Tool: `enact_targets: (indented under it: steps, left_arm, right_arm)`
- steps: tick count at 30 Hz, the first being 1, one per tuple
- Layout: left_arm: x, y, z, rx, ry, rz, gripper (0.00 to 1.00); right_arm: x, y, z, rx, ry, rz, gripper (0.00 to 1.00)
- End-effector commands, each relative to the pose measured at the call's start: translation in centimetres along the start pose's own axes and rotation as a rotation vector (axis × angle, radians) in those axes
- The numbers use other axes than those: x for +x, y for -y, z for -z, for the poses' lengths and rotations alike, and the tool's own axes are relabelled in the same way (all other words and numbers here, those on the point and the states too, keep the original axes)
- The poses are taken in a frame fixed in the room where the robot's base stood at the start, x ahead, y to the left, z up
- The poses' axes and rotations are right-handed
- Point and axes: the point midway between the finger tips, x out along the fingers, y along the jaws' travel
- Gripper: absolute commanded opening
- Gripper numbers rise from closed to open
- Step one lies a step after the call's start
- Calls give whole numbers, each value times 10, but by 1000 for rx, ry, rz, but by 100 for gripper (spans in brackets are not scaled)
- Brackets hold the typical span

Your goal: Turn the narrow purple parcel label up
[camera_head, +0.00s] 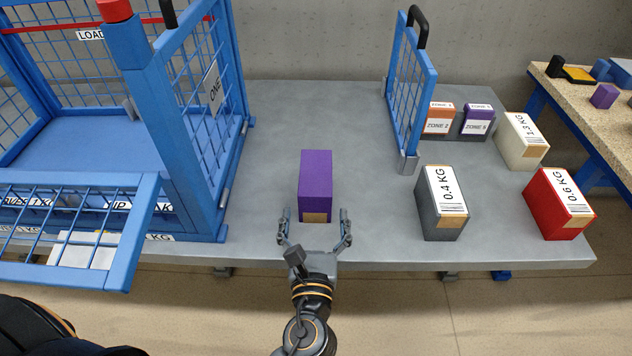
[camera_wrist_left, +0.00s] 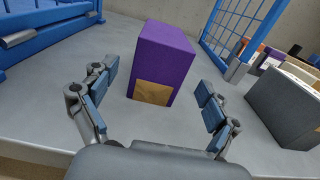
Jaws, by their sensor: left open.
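The narrow purple parcel (camera_head: 316,178) stands on the grey table near its front edge. No white label shows on its top or on the face towards me; a tan patch is low on its front face. In the left wrist view the purple parcel (camera_wrist_left: 164,58) is straight ahead, between and beyond the fingertips. My left gripper (camera_head: 315,222) is open at the parcel's near end, one finger to each side, with gaps. It also shows open and empty in the left wrist view (camera_wrist_left: 158,90). The parcel's far and under sides are hidden. My right gripper is not in view.
A blue mesh cage (camera_head: 185,150) stands left, and a blue mesh panel (camera_head: 405,90) stands behind right. Right of the parcel are a grey 0.4 KG box (camera_head: 430,215), a red 0.6 KG box (camera_head: 538,205) and a white 1.3 KG box (camera_head: 510,145). Bare table surrounds the purple parcel.

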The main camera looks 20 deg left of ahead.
Motion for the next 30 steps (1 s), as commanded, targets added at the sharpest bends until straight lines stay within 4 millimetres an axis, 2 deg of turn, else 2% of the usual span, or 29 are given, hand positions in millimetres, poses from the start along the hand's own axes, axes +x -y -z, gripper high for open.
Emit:
enact_targets:
  steps: [1,4,11,19,23,29,30]
  left_arm:
    - [11,0,-2,-4,3,-2,88]
    - [26,0,-1,-2,3,-1,88]
    - [42,0,0,-3,0,-1,88]
    - [81,0,-1,-3,1,-1,88]
    - [88,0,-1,-2,-1,0,88]
    - [88,0,-1,-2,-2,0,88]
    - [88,0,-1,-2,-2,0,80]
  right_arm:
    - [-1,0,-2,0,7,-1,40]
    - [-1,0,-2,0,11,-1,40]
    - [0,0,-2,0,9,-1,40]
    - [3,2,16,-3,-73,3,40]
    - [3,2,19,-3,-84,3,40]
    - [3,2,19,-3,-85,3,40]
    - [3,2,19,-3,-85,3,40]
